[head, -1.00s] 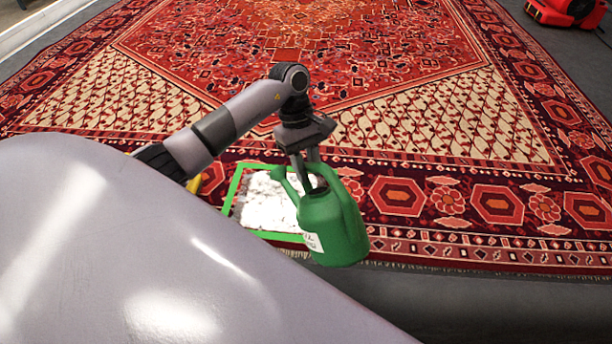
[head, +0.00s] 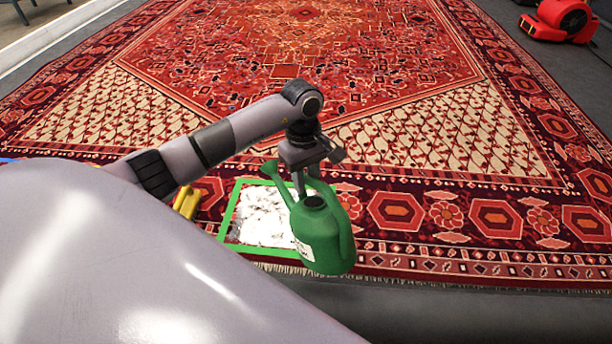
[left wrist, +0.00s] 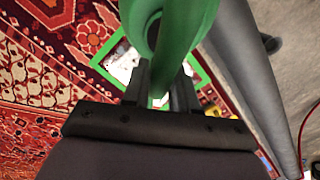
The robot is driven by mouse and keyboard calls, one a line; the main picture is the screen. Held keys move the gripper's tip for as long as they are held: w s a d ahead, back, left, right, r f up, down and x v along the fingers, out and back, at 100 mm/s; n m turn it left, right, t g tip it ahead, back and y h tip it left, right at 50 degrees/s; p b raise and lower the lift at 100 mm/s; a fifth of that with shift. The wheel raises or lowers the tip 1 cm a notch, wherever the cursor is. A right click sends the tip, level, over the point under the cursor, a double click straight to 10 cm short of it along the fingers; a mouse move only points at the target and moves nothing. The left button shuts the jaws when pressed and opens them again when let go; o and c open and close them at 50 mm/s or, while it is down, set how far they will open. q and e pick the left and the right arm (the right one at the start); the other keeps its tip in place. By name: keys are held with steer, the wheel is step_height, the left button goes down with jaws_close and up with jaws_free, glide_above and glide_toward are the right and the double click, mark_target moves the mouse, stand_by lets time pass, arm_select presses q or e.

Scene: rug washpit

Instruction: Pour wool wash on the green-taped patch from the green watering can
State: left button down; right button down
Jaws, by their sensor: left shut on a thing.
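The green watering can (head: 322,240) hangs from my left gripper (head: 306,188), which is shut on its handle. It is close to upright, with its spout (head: 275,172) pointing up and to the left. In the left wrist view the handle (left wrist: 178,45) runs between the two fingers (left wrist: 160,90). The green-taped patch (head: 228,212) lies on the rug near its front edge, with white, foamy-looking cover inside the tape. The can stands in front of the patch's right side and hides part of it. No stream shows from the spout. My right gripper is not in view.
The patterned red rug (head: 400,140) fills the floor ahead. A yellow object (head: 187,201) is left of the patch, partly hidden by my arm. A red machine (head: 560,20) stands at the far right. A dark grey edge (head: 470,310) runs along the rug's front.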

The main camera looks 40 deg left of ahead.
arm_select(q)
steer(key=shift+w+r+t+y+p, duration=0.1)
steer(key=shift+r+t+y+p, duration=0.35)
steer(key=shift+y, duration=0.75)
steer(key=shift+r+t+y, duration=0.3)
steer(key=shift+t+y, duration=0.35)
steer(key=shift+y, duration=0.65)
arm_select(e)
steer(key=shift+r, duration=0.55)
